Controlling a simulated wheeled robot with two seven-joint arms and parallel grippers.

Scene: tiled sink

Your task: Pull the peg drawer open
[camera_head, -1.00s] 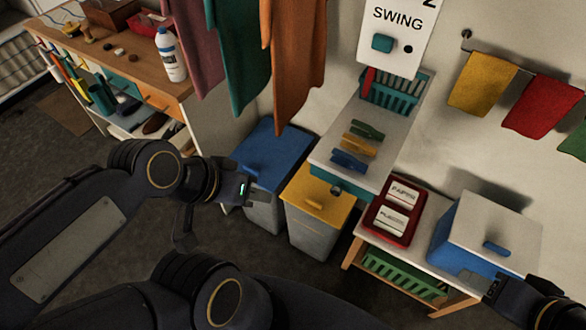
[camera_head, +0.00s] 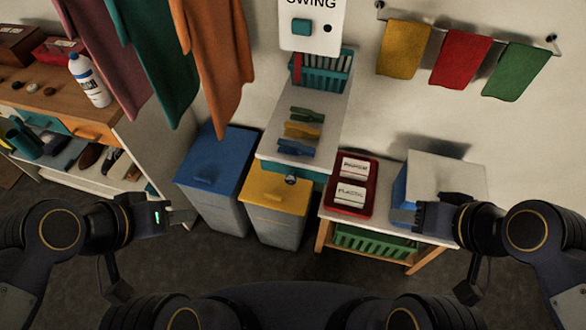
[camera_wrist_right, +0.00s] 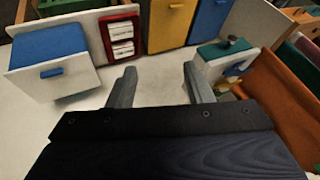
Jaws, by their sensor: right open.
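The peg drawer (camera_head: 310,169) is a teal front under a white shelf top (camera_head: 277,137), with a small round knob (camera_head: 290,179). It looks shut. Green, yellow and blue pegs (camera_head: 302,131) lie on the shelf top. The shelf also shows at the right of the right wrist view (camera_wrist_right: 207,52). My left gripper (camera_head: 188,215) is left of the drawer, in front of the blue bin; its jaws are unclear. My right gripper (camera_head: 418,216) is right of the drawer, in front of the white-lidded box. Its fingers (camera_wrist_right: 160,84) are apart and empty in the wrist view.
A blue-lidded bin (camera_head: 218,160) and a yellow-lidded bin (camera_head: 275,193) stand below the shelf. Clothes (camera_head: 220,70) hang at upper left. Floor before the bins is clear.

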